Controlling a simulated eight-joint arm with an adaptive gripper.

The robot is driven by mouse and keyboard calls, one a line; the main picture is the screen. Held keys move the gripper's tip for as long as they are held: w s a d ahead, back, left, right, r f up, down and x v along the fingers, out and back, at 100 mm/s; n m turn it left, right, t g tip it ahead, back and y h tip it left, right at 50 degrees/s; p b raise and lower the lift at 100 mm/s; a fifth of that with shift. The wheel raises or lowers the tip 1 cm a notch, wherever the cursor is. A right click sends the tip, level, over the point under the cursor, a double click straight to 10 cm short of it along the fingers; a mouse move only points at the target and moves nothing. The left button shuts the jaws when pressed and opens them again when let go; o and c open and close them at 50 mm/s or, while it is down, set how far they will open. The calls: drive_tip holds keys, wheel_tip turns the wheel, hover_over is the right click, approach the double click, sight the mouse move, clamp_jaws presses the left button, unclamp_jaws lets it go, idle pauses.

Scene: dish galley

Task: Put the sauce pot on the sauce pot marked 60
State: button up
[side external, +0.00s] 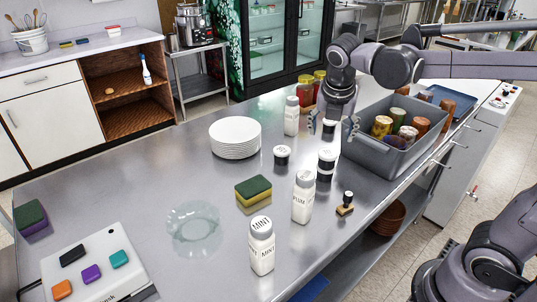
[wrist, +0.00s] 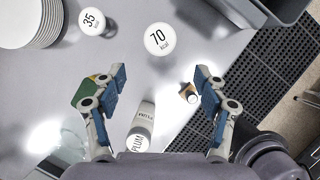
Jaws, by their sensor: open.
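My gripper (side external: 332,128) is open and points down above the steel counter. In the wrist view the space between its fingers (wrist: 159,76) is empty. A white-lidded pot marked 70 (wrist: 157,40) lies just ahead of the fingers. In the side view it appears as a tall dark-and-white form (side external: 326,166), seemingly two pots stacked; the lower marking is hidden. A pot marked 35 (wrist: 90,22) stands apart near the plates, also in the side view (side external: 282,156). Another dark, white-topped pot (side external: 329,128) shows behind my fingers, its marking unreadable. I see no 60.
The white PLUM bottle (side external: 303,196) and a small stamp (side external: 345,204) stand close by. A grey bin (side external: 392,160) with jars is at the right. White plates (side external: 235,135), a sponge (side external: 254,192) and a MINT bottle (side external: 261,247) stand left. Bare counter lies around the glass plate (side external: 194,228).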

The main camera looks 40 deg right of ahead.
drive_tip(key=s+a+f+m+t+y, duration=0.2)
drive_tip(key=s+a+m, duration=0.1)
drive_tip(key=m, duration=0.9)
drive_tip(key=s+a+f+m+t+y, duration=0.1)
drive_tip(key=s+m, duration=0.4)
drive_tip(key=m, duration=0.7)
wheel_tip(320, 180, down, 2)
drive_tip(key=shift+s+a+f+t+y, duration=0.25)
drive_tip(key=shift+s+a+t+y, duration=0.15)
drive_tip(key=shift+a+t, duration=0.45)
drive_tip(key=shift+r, duration=0.1)
drive_tip(key=w+d+r+n+g+h, duration=0.2)
drive_tip(key=w+d+n, duration=0.1)
drive_tip(key=n, duration=0.9)
drive_tip(key=w+d+r+n+g+h, duration=0.1)
drive_tip(key=w+n, duration=0.5)
drive_tip(key=n, duration=0.6)
wheel_tip(320, 180, up, 2)
drive_tip(key=shift+d+r+n+g+h, duration=0.15)
drive_tip(key=shift+d+n+g+h, duration=0.2)
drive_tip(key=shift+d+g, duration=0.55)
